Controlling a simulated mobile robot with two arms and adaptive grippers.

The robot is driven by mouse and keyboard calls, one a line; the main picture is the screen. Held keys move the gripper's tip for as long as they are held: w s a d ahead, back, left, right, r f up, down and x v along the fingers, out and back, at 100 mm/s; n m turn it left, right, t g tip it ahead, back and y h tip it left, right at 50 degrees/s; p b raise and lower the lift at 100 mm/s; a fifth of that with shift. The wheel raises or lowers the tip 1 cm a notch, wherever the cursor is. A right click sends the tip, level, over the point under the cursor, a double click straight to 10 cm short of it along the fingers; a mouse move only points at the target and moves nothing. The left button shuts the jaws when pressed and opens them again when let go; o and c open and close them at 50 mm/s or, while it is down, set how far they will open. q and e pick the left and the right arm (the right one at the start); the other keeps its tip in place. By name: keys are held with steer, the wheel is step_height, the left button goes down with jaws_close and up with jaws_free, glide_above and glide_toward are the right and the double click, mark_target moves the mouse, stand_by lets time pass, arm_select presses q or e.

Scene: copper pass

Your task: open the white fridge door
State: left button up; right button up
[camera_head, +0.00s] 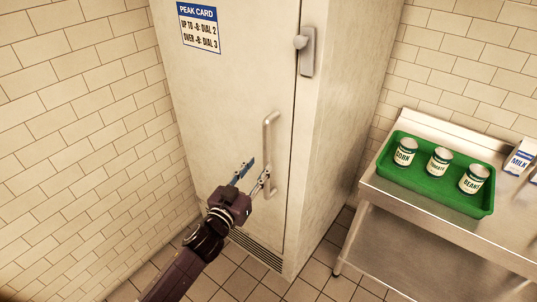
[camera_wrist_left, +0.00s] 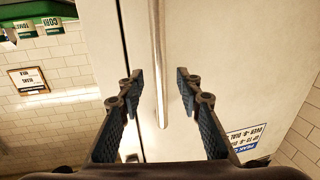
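The white fridge door (camera_head: 235,100) is shut, flush with the fridge's side (camera_head: 325,140). A vertical metal bar handle (camera_head: 268,140) is on its right part; the handle also shows in the left wrist view (camera_wrist_left: 158,50). My left gripper (camera_head: 253,172) is open at the handle's lower half, with one finger left of the bar and the other near its lower end. In the left wrist view my gripper (camera_wrist_left: 158,82) has the bar between its two spread fingers, with a gap on each side. I cannot tell how deep the bar sits. My right gripper is out of view.
A latch (camera_head: 307,50) sits at the door's upper right edge. A peak card (camera_head: 199,28) is on the door. A metal table (camera_head: 375,200) with a green tray (camera_head: 455,203) of cans stands right. A tiled wall (camera_head: 75,130) is close on the left.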

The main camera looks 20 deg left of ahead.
mark_target(265, 158)
arm_select(q)
steer(key=w, duration=0.4)
steer(key=w+d, duration=0.1)
steer(key=w, duration=0.1)
steer(key=shift+p, duration=0.35)
jaws_close()
